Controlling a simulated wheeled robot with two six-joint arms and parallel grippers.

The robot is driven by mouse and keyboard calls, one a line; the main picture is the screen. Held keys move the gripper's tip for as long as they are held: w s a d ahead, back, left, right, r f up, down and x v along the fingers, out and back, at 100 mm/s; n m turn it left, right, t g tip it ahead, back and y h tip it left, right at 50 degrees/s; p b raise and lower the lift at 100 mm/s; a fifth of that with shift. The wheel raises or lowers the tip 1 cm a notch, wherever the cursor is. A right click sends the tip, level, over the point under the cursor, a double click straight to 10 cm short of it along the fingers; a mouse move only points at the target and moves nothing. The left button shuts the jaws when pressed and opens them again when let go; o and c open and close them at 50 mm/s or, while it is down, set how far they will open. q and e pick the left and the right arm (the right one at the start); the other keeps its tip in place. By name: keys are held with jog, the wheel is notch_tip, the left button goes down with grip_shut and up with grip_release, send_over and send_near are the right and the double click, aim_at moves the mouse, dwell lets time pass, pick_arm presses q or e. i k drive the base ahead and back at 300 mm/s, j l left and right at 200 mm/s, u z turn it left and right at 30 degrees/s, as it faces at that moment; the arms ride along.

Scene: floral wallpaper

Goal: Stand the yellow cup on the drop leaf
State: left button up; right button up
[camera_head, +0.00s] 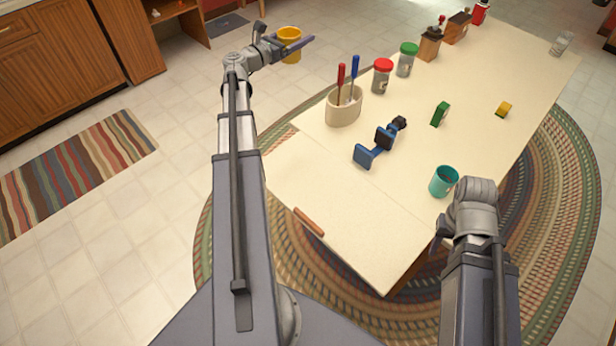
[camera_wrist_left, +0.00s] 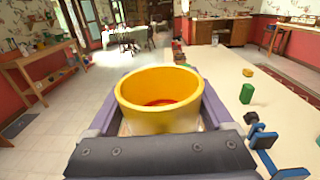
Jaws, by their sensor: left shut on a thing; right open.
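The yellow cup (camera_head: 290,33) is upright between the fingers of my left gripper (camera_head: 294,43), which is shut on it. They are in the air past the table's left side, over the tiled floor. In the left wrist view the cup (camera_wrist_left: 160,122) fills the middle, its orange inside showing. The pale near end of the table (camera_head: 345,232) is bare and looks level; I cannot tell for sure where the drop leaf begins. My right gripper (camera_head: 446,226) is open near the table's right edge, its fingers largely hidden by its wrist.
A teal cup (camera_head: 443,182) stands close to my right gripper. A blue clamp-like thing (camera_head: 377,146), a crock with screwdrivers (camera_head: 344,108), red-lidded (camera_head: 382,77) and green-lidded (camera_head: 406,60) jars, and green (camera_head: 440,114) and yellow (camera_head: 503,110) blocks occupy the tabletop. A brown strip (camera_head: 309,222) marks the near edge.

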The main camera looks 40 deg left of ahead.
aim_at(371, 228)
jog(key=l+u, duration=0.25)
jog(key=l, duration=0.25)
jog(key=l+u, duration=0.25)
jog(key=l, duration=0.25)
jog(key=k+l+u, duration=0.1)
jog(key=l+u, duration=0.15)
jog(key=l, duration=0.25)
jog(key=k+l+u, duration=0.1)
jog(key=l+u, duration=0.15)
jog(key=l, duration=0.25)
jog(key=k+l, duration=0.1)
jog(key=l, duration=0.5)
jog(key=k+l, duration=0.15)
jog(key=l, duration=0.15)
